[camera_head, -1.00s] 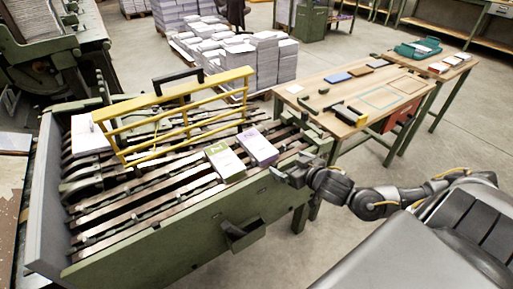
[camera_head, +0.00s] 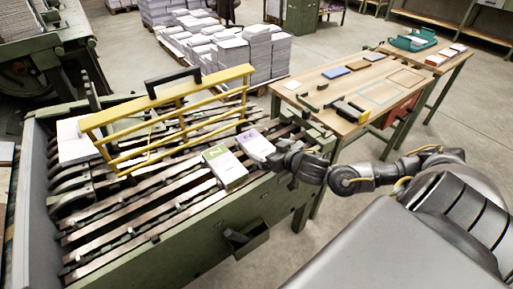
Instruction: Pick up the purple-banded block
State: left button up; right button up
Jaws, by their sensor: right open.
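The purple-banded block (camera_head: 256,145) is white with a purple band at its far end. It lies flat on the slatted rails of the green machine (camera_head: 190,245), near its right end. The green-banded block (camera_head: 225,167) lies just to its left. My right gripper (camera_head: 273,160) is open at the near right edge of the purple-banded block. Whether the fingers touch the block or straddle its edge is too small to tell. My left gripper is not in view.
A yellow guard frame (camera_head: 170,118) stands over the rails behind the blocks. A white stack (camera_head: 76,142) is at the machine's left end. A wooden table (camera_head: 340,85) with tools stands behind right. Paper stacks (camera_head: 232,55) stand on the floor beyond.

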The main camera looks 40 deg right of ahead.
aim_at(259, 145)
jog(key=shift+x, duration=2.65)
jog(key=shift+a, duration=0.2)
jog(key=c, duration=1.2)
